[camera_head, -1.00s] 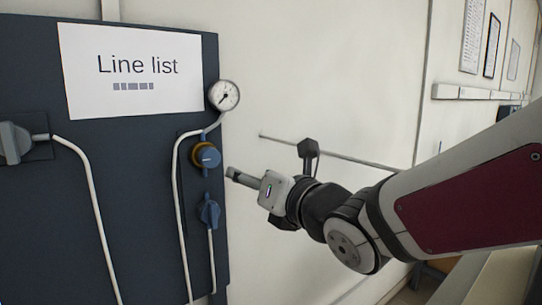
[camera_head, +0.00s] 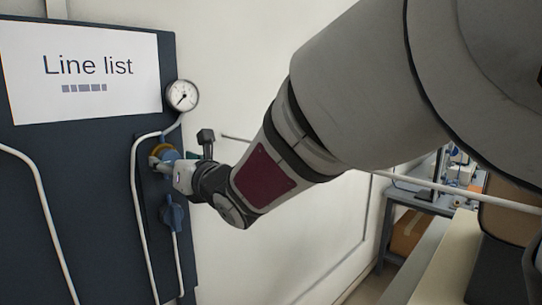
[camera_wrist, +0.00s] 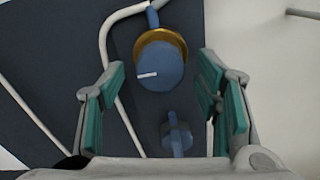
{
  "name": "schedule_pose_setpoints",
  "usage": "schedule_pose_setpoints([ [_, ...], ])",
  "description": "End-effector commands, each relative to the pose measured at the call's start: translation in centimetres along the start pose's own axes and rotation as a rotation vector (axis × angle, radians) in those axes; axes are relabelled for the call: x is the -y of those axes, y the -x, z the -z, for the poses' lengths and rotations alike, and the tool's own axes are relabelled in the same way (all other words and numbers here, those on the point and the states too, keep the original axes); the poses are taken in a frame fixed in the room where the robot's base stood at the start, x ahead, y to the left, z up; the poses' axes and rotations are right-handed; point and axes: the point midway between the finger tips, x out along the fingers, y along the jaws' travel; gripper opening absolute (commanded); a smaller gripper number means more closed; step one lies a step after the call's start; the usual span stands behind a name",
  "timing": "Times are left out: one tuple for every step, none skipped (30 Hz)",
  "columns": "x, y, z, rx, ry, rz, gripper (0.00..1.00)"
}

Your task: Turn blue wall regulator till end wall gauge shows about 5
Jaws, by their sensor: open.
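The blue wall regulator (camera_head: 168,155) is a round blue knob with a brass ring, on the dark wall panel (camera_head: 70,190). In the wrist view the knob (camera_wrist: 160,70) carries a white mark pointing left. My gripper (camera_head: 166,164) is at the regulator and partly covers it in the head view. In the wrist view my gripper (camera_wrist: 163,98) is open, with green pads left and right of the knob and gaps on both sides. The round white gauge (camera_head: 182,95) is above the regulator; its needle lies along a lower-left to upper-right line, and its numbers are too small to read.
A second blue valve handle (camera_head: 171,214) is just below the regulator, and it also shows in the wrist view (camera_wrist: 176,135). White pipes (camera_head: 137,210) run down the panel. A "Line list" sheet (camera_head: 88,100) hangs at upper left. A bench (camera_head: 425,200) stands at right.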

Motion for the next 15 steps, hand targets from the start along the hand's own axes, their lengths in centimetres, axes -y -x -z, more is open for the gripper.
schedule_pose_setpoints([
  [0.0, -0.7, 0.0, 0.000, 0.001, 0.000, 0.58],
  [0.0, -1.0, 0.0, 0.000, 0.001, 0.000, 0.58],
  [0.0, -1.3, 0.0, 0.000, 0.000, 0.000, 0.58],
  [0.0, -1.5, -0.1, 0.001, 0.000, 0.000, 0.58],
  [0.0, -1.7, -0.1, 0.001, 0.000, 0.000, 0.58],
  [0.0, -1.9, 0.0, 0.001, -0.001, 0.000, 0.58],
  [0.0, -2.0, 0.0, 0.000, -0.001, 0.000, 0.58],
  [0.0, -2.0, 0.0, 0.000, -0.001, 0.000, 0.58],
  [0.0, -2.1, 0.0, 0.000, -0.001, 0.000, 0.58],
  [0.0, -2.1, 0.0, 0.001, -0.001, 0.000, 0.58],
  [0.0, -2.1, 0.0, 0.001, -0.001, 0.000, 0.58],
  [0.0, -2.1, 0.0, 0.001, -0.001, 0.000, 0.58],
  [0.0, -2.1, 0.0, 0.001, -0.001, 0.000, 0.58],
  [0.0, -2.1, 0.0, 0.001, -0.001, 0.000, 0.58],
  [0.0, -2.1, 0.0, 0.001, -0.001, 0.000, 0.58],
])
